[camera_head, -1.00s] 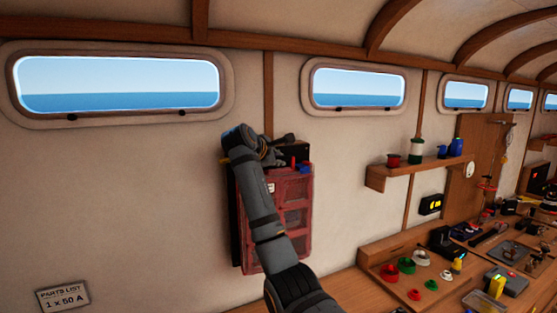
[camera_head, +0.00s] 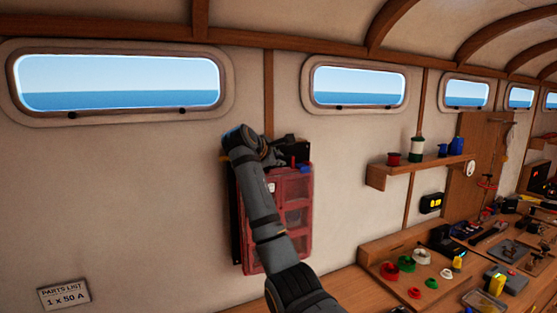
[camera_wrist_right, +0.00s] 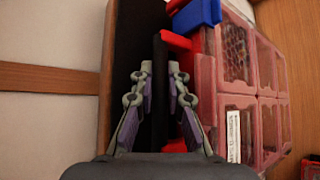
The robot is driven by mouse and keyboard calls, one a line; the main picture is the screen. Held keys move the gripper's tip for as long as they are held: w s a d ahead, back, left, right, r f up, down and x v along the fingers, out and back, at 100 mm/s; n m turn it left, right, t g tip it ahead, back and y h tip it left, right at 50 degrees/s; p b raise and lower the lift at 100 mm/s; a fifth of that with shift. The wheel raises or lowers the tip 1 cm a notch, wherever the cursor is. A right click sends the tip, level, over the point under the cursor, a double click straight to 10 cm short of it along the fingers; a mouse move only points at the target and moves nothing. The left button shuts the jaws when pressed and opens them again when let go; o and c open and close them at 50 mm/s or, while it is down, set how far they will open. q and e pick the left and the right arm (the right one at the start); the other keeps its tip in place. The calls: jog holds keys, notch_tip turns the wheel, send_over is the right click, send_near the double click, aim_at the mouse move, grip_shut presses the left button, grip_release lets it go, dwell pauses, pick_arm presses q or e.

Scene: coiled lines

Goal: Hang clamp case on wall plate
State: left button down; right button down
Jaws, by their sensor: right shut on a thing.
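The clamp case (camera_head: 292,215) is a red, see-through case with several compartments, upright against the wall in the head view. It also shows at the right of the right wrist view (camera_wrist_right: 238,100), with a blue latch at its top. A dark wall plate (camera_head: 236,225) shows as a strip along the case's left side; the case and my arm hide most of it. My right gripper (camera_wrist_right: 162,85) is shut on the black handle bar at the case's edge. I cannot tell whether the case touches the plate. My left gripper is not in view.
A wooden shelf (camera_head: 420,169) with spools and blue items juts from the wall to the right. A cluttered workbench (camera_head: 385,250) stands below it. A parts list sign (camera_head: 64,294) is low on the left.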

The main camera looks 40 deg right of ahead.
jog(key=shift+f+b, duration=0.5)
jog(key=shift+f, duration=0.3)
dwell(0.6)
